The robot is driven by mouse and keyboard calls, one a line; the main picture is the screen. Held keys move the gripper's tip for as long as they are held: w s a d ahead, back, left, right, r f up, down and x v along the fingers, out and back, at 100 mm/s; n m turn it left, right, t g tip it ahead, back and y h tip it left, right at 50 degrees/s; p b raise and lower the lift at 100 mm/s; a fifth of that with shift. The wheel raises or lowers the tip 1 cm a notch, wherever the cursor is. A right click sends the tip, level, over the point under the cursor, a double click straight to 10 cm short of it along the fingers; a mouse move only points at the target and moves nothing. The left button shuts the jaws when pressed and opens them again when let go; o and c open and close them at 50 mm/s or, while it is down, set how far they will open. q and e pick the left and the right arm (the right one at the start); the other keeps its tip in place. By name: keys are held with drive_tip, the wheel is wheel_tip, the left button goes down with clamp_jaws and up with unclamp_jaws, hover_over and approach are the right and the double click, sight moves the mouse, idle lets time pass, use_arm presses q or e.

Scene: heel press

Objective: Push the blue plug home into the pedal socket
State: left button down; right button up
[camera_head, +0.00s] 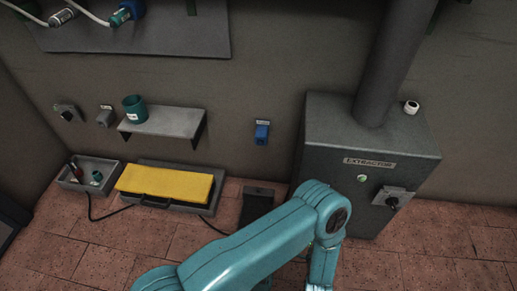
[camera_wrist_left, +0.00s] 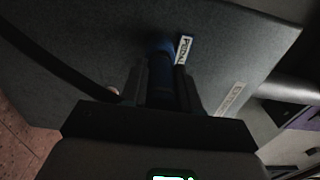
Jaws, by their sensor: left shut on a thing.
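In the left wrist view my left gripper (camera_wrist_left: 160,72) is shut on the dark blue plug (camera_wrist_left: 160,93), one finger on each side of it. The plug points at a blue socket (camera_wrist_left: 158,47) on a dark grey panel, beside a white label reading PEDAL (camera_wrist_left: 184,50). The plug's front end and the socket run together in shadow, so I cannot tell how deep the plug sits. In the head view my teal left arm crosses the bottom, and its gripper is out of the picture. My right gripper is in neither view.
The grey extractor cabinet (camera_head: 340,140) stands right, with a thick pipe (camera_head: 392,60) on top. A blue fitting (camera_head: 262,133) is on the wall. A shelf (camera_head: 165,121) holds a green cup (camera_head: 133,108). A yellow pad (camera_head: 165,184) and grey tray (camera_head: 72,184) are on the left.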

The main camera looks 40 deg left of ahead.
use_arm(q)
drive_tip(key=shift+b+x, duration=0.3)
drive_tip(key=shift+x, duration=0.5)
drive_tip(key=c, duration=0.7)
unclamp_jaws()
drive_tip(key=shift+c, duration=0.2)
